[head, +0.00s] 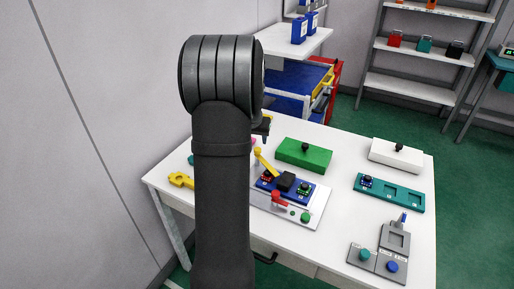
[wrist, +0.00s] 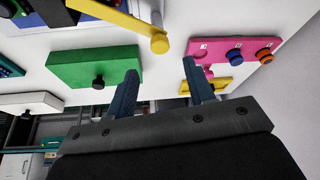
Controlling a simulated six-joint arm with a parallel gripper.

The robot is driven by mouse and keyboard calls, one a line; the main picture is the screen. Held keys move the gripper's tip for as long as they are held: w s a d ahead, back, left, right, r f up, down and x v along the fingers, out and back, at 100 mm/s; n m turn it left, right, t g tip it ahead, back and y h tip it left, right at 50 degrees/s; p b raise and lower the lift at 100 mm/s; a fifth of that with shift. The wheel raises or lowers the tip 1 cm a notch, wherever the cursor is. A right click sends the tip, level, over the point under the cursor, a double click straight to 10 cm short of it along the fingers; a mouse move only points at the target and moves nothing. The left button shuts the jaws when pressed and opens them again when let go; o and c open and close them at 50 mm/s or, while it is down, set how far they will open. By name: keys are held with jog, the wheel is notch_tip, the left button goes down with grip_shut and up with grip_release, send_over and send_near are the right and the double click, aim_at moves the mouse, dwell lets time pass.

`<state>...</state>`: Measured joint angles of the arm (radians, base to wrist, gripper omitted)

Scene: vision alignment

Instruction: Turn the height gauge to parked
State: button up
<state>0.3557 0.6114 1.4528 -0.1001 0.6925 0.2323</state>
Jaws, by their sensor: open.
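No label for the height gauge or a parked mark is legible, so I cannot tell for certain which part it is. A yellow lever (head: 265,163) rises at a tilt from the blue panel (head: 268,185) on a light base on the table. In the wrist view, the yellow lever (wrist: 122,17) ends in a round yellow knob just beyond my fingertips. My gripper (wrist: 158,88) is open and empty, apart from the lever. In the head view my arm hides most of the gripper and part of the panel.
A green block (head: 304,153) and a white block (head: 396,155) with black knobs stand behind. A teal tray (head: 390,193) and a grey fixture (head: 378,262) lie at right. A pink board (wrist: 222,52) with blue and orange rings shows in the wrist view.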

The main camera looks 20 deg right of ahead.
aim_at(266, 161)
jog(key=x, duration=0.7)
jog(key=shift+f, duration=0.1)
grip_shut()
